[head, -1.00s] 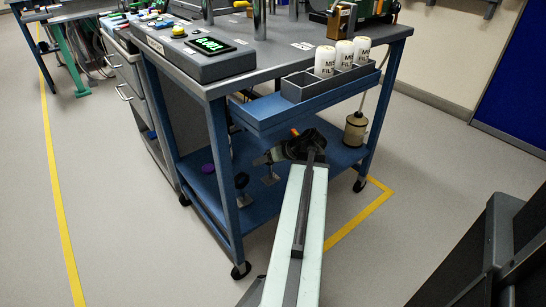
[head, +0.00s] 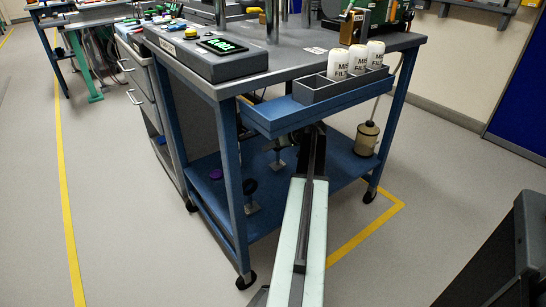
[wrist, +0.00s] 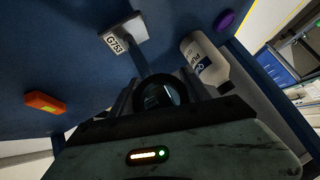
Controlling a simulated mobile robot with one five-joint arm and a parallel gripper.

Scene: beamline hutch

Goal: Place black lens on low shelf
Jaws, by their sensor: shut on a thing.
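The black lens (wrist: 160,96), a dark ring with glassy centre, sits between the fingers of my gripper (wrist: 165,92) in the wrist view. My gripper is shut on it. The low shelf is the blue lower deck (head: 345,170) of the cart in the head view; its blue surface (wrist: 70,65) also fills much of the wrist view. I cannot tell whether the lens touches the shelf.
The wrist view shows a labelled post base (wrist: 122,30), a white bottle (wrist: 204,62), an orange block (wrist: 44,102) and a purple disc (wrist: 223,20). In the head view, the blue tray (head: 275,122) overhangs my arm, and a tan bottle (head: 367,138) stands at the shelf's right.

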